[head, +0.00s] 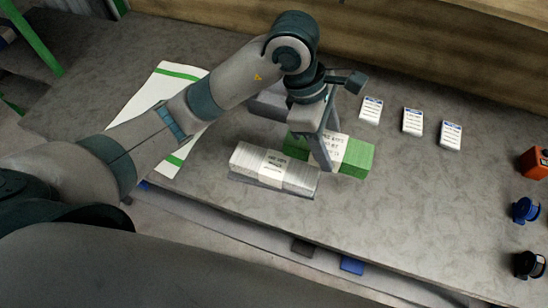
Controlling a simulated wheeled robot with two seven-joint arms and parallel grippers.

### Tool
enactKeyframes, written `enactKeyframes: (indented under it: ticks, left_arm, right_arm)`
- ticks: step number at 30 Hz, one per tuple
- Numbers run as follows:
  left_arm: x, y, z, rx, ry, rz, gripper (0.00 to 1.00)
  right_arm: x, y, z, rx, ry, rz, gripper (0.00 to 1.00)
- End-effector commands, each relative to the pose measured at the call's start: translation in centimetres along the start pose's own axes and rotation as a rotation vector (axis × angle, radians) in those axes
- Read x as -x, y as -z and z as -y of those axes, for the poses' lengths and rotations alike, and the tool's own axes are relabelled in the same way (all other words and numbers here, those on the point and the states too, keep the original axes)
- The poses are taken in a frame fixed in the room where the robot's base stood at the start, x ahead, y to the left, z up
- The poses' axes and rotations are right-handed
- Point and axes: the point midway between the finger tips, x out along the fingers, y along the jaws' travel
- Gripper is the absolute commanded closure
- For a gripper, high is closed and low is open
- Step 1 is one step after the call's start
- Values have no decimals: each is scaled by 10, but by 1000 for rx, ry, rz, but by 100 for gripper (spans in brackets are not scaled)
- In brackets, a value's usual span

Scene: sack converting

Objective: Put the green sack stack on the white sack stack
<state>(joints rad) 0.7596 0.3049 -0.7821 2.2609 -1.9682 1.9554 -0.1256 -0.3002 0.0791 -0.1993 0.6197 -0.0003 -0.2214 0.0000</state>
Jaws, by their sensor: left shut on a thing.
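The green sack stack (358,160) is a long green bundle with a white printed band. It lies behind and to the right of the white sack stack (249,160), a white bundle with a paper label round its middle. My left gripper (324,150) reaches down over the green stack and is shut on it near the band. The arm hides part of the green stack, and I cannot tell whether the stack is lifted clear of the table. The right gripper does not show.
The grey table (420,205) has free room to the right. Several small white labelled packs, one being a pack (412,121), lie at the back right. An orange item (534,163) and a blue spool (525,210) are at the right edge. A white sheet with green stripes (150,90) lies left.

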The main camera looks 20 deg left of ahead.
Motion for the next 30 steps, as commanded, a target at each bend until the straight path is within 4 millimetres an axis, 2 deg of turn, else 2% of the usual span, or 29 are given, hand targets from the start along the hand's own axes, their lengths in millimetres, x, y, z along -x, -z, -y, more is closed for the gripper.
enactKeyframes:
  ticks: [5, 18, 24, 30]
  left_arm:
    - [-1, 20, 1, 6, 2, -1, 79]
    - [-14, 109, 2, 6, 3, -4, 79]
    - [-18, 130, 2, 3, 1, -1, 79]
    - [-19, 132, 1, 0, -1, 0, 79]
  right_arm:
    - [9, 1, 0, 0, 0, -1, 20]
    - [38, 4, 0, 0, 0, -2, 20]
    - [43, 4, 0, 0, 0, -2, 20]
    - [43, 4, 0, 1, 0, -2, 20]
